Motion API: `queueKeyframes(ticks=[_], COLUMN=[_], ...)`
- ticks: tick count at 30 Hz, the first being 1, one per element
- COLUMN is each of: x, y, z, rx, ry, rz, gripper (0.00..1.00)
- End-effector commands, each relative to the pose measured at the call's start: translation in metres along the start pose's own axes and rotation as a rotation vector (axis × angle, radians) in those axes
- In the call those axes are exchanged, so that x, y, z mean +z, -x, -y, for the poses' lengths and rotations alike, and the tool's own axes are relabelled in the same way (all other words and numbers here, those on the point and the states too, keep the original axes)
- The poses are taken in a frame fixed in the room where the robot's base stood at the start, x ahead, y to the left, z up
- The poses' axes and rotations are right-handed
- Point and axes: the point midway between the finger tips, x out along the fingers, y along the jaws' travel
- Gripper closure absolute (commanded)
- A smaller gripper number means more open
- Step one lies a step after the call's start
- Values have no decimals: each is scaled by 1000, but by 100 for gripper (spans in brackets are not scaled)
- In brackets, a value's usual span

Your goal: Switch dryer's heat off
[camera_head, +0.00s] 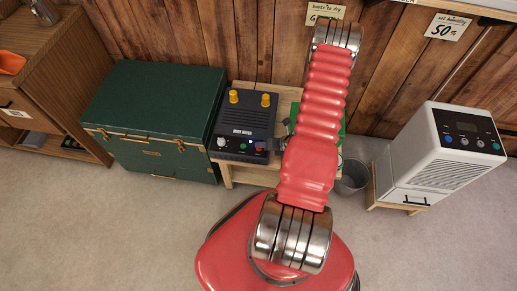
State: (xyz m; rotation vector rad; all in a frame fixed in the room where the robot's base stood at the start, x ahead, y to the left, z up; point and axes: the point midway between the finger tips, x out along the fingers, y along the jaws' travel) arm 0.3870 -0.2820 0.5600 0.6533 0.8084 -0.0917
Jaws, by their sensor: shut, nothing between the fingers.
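The boot dryer (245,118) is a dark box lettered on its front, with two yellow posts on top. It stands on a low wooden bench. Its front panel has a white knob (222,141), a small green light or button (243,146) and a blue spot at the right end. My gripper (263,145) is small and dark in the view, shut and empty, at the right end of that front panel, left of my red arm. I cannot tell whether it touches the panel.
A green trunk (152,105) stands close left of the bench (240,174). At right are a grey bucket (352,177) and a white appliance (445,145) with knobs on a wooden stand. A wooden cabinet (50,85) is far left. The front floor is clear.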

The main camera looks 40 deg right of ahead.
Motion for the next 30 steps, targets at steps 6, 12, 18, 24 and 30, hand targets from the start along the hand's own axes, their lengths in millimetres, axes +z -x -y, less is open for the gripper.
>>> queueKeyframes(ticks=[6,12,18,24,30], x=[-2,-4,-3,-4,-4], y=[-4,-6,-6,-7,-6], z=[2,4,4,4,4], rx=[0,0,0,0,0], ry=[0,0,0,0,0], rz=[0,0,0,0,0], gripper=[100,100,100,100,100])
